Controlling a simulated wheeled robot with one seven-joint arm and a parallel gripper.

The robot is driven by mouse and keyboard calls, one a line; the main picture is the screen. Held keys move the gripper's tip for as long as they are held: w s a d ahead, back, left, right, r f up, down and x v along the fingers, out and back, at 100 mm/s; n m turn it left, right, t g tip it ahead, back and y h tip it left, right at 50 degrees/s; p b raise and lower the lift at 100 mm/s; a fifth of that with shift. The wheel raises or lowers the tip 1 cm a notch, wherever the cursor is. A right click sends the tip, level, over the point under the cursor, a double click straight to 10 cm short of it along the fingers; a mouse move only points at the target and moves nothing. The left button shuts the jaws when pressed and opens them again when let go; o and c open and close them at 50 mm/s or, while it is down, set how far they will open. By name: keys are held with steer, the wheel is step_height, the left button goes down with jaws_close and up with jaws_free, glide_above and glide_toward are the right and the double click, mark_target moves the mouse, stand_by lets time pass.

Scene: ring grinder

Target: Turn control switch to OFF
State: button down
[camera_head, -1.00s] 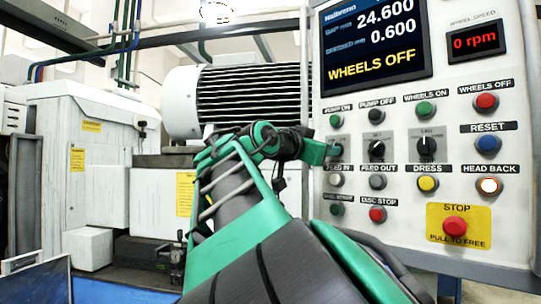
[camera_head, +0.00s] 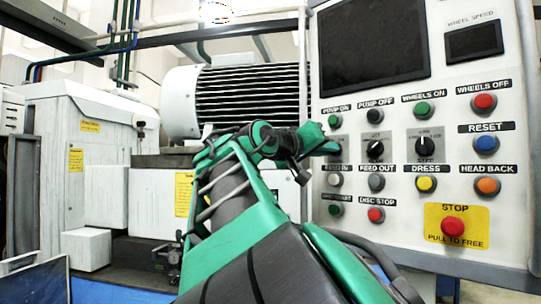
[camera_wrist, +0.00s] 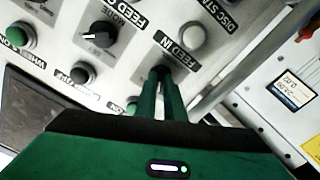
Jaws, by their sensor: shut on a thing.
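The control switch, a dark rotary knob (camera_wrist: 159,71), is on the control panel just beside the FEED IN label. In the wrist view, my gripper (camera_wrist: 162,82) has its two green fingers close together on this knob, mostly covering it. In the head view, my gripper (camera_head: 331,147) reaches the panel's left column, between the PUMP ON and FEED IN buttons, and hides most of the switch. The switch's pointer and OFF marking cannot be read. The panel's large screen (camera_head: 374,45) and wheel speed display (camera_head: 474,42) are dark.
Two other black rotary knobs sit to the right, one (camera_head: 376,149) in the middle and one (camera_head: 425,146) beyond it. Push buttons surround them, including the orange HEAD BACK button (camera_head: 488,186), now unlit. A red STOP button (camera_head: 453,228) on yellow is lower right.

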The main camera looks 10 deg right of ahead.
steer(key=shift+w+a+r+n, duration=0.15)
steer(key=shift+a+n, duration=0.15)
steer(key=shift+n, duration=0.5)
steer(key=c, duration=1.9)
jaws_free()
steer(key=shift+o, duration=0.2)
steer(key=shift+d, duration=0.1)
steer(key=v, duration=1)
steer(key=shift+a, duration=0.3)
steer(key=shift+s, duration=0.25)
